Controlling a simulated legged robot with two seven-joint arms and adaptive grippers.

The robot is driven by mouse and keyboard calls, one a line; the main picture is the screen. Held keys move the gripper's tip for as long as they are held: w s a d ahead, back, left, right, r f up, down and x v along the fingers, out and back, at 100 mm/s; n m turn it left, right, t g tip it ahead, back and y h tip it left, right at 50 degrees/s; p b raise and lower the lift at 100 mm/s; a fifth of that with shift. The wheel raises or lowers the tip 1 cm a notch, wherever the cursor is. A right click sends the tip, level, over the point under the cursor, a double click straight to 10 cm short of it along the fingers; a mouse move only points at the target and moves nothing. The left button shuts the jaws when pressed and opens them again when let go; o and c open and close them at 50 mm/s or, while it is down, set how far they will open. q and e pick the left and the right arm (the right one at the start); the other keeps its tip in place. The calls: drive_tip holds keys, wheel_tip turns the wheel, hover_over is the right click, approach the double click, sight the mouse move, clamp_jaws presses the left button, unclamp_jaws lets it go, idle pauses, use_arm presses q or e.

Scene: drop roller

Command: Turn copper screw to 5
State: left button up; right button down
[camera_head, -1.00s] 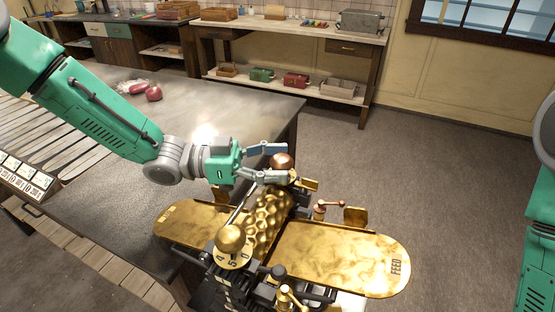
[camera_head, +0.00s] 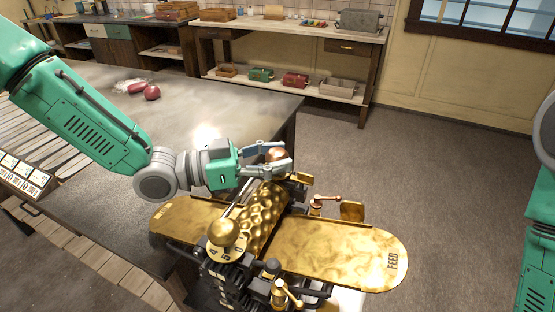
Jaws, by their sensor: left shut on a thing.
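The gold drop roller machine (camera_head: 262,222) stands at the table's front right corner, with a dimpled roller in its middle. Its copper screw knob (camera_head: 277,154) is at the far end of the roller. My left gripper (camera_head: 284,158) is shut on the copper knob, with its fingers around it and hiding part of it. Any number dial under that knob is hidden. A gold knob (camera_head: 223,233) at the near end sits over a numbered dial (camera_head: 229,254), whose digits are small and partly covered. My right gripper is out of view; only my right arm shows at the right edge.
The gold feed plate (camera_head: 335,252) extends right from the roller, with a small copper crank (camera_head: 324,200) behind it. The dark table (camera_head: 110,205) lies left, with red items (camera_head: 152,92) at its back. Shelves (camera_head: 285,85) line the wall. The floor on the right is clear.

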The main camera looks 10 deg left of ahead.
use_arm(q)
drive_tip(key=n+t+y+b, duration=0.1)
drive_tip(key=n+t+y, duration=0.1)
drive_tip(key=t, duration=0.2)
drive_tip(key=shift+f+n+y+b, duration=0.1)
drive_tip(key=shift+n+y+b, duration=0.2)
drive_tip(key=shift+n+b, duration=0.1)
drive_tip(key=shift+n+t+y+b, duration=0.35)
drive_tip(key=shift+n+t+y, duration=0.45)
drive_tip(key=shift+w, duration=0.1)
drive_tip(key=o, duration=1.2)
drive_tip(key=shift+a, duration=0.1)
drive_tip(key=shift+s+a, duration=0.15)
drive_tip(key=shift+s, duration=0.1)
drive_tip(key=v, duration=0.7)
